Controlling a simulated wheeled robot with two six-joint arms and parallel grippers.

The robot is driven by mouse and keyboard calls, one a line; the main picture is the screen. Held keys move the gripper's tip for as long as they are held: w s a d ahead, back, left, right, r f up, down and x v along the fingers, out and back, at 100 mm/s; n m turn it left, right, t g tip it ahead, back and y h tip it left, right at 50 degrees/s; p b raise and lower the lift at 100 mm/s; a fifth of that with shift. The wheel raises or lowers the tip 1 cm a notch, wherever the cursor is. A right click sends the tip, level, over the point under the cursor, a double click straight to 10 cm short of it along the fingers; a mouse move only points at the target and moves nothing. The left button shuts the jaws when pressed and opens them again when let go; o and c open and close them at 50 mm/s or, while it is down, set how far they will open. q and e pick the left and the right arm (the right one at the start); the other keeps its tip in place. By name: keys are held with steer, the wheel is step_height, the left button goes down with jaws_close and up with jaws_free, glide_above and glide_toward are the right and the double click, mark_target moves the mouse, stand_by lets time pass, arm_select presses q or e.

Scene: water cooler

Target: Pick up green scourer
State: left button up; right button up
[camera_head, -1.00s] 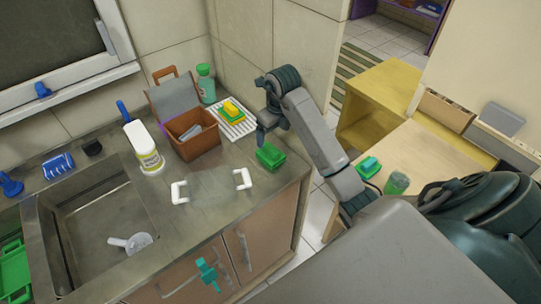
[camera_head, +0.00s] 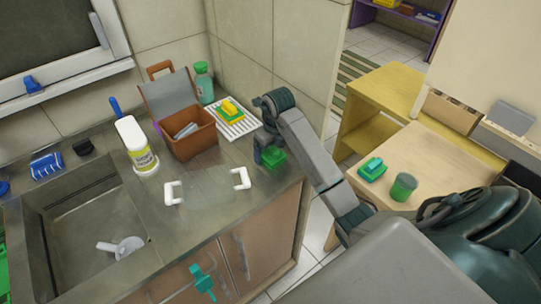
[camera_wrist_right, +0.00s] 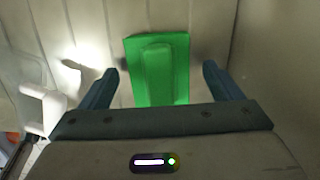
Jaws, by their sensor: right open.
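The green scourer (camera_head: 275,161) lies near the right end of the metal counter, partly hidden by my right gripper (camera_head: 266,151). In the right wrist view the green scourer (camera_wrist_right: 160,70) shows as a flat green block with a raised middle. My right gripper (camera_wrist_right: 160,72) is open, with one finger on each side of the scourer and a gap to both. The fingers do not visibly press on it. My left gripper is out of view.
A white-handled clear tray (camera_head: 208,188) lies left of the scourer. The wooden table (camera_head: 440,170) at right holds a teal-green sponge (camera_head: 372,169) and green cup (camera_head: 403,187).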

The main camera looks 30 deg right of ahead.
steer(key=shift+f, duration=0.25)
steer(key=c, duration=1.1)
steer(key=shift+o, duration=0.2)
steer(key=shift+r, duration=0.1)
